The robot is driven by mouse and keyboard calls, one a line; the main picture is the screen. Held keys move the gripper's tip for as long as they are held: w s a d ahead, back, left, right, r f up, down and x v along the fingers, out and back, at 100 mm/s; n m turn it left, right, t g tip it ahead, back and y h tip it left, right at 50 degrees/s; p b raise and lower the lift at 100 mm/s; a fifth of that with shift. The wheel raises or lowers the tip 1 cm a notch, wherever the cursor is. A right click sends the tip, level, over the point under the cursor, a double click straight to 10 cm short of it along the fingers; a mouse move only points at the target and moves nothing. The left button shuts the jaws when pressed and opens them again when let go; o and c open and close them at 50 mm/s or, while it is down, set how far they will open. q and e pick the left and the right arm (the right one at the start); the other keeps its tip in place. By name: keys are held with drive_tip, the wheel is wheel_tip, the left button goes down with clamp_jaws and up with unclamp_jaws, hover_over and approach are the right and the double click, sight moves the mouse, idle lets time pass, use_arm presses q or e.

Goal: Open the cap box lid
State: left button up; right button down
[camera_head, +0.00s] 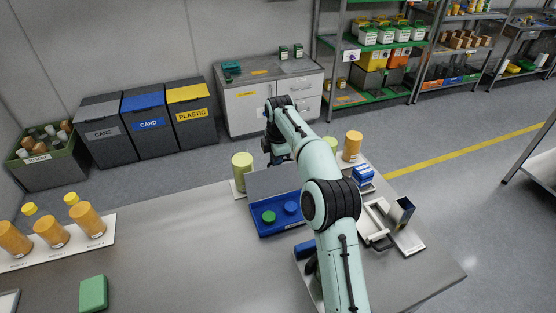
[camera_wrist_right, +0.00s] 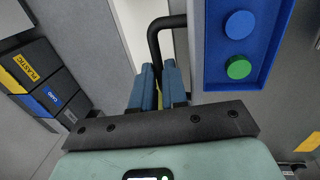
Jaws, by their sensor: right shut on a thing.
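The blue cap box (camera_head: 263,230) stands on the bench with its grey lid (camera_head: 272,182) raised at the far side. A green cap (camera_head: 268,217) and a blue cap (camera_head: 291,208) lie inside, both visible. The wrist view shows the box (camera_wrist_right: 247,75) at the upper right, with the lid (camera_wrist_right: 195,45) nearly edge-on at its left side. My right gripper (camera_wrist_right: 158,85) is shut on the lid's black bar handle (camera_wrist_right: 156,38). In the head view my right gripper (camera_head: 281,160) is behind the lid, partly hidden by my arm. My left gripper is not in view.
A yellow-green container (camera_head: 242,168) stands close left of the lid. An orange container (camera_head: 352,144), a blue stack (camera_head: 363,174) and a white-framed fixture (camera_head: 376,224) are on the right. Orange jars (camera_head: 51,231) and a green block (camera_head: 93,294) are left; the bench between is clear.

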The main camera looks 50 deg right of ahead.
drive_tip(key=shift+w+d, duration=0.2)
drive_tip(key=shift+w, duration=0.3)
drive_tip(key=c, duration=1.3)
unclamp_jaws()
drive_tip(key=shift+w, duration=0.1)
drive_tip(key=shift+c, duration=0.2)
drive_tip(key=shift+o, duration=0.7)
drive_tip(key=shift+w+d+f, duration=0.25)
drive_tip(key=shift+w+f, duration=0.1)
drive_tip(key=shift+w, duration=0.1)
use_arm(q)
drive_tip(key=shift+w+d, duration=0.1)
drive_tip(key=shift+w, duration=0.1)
use_arm(e)
drive_tip(key=shift+s+a+r, duration=0.1)
drive_tip(key=shift+s, duration=0.1)
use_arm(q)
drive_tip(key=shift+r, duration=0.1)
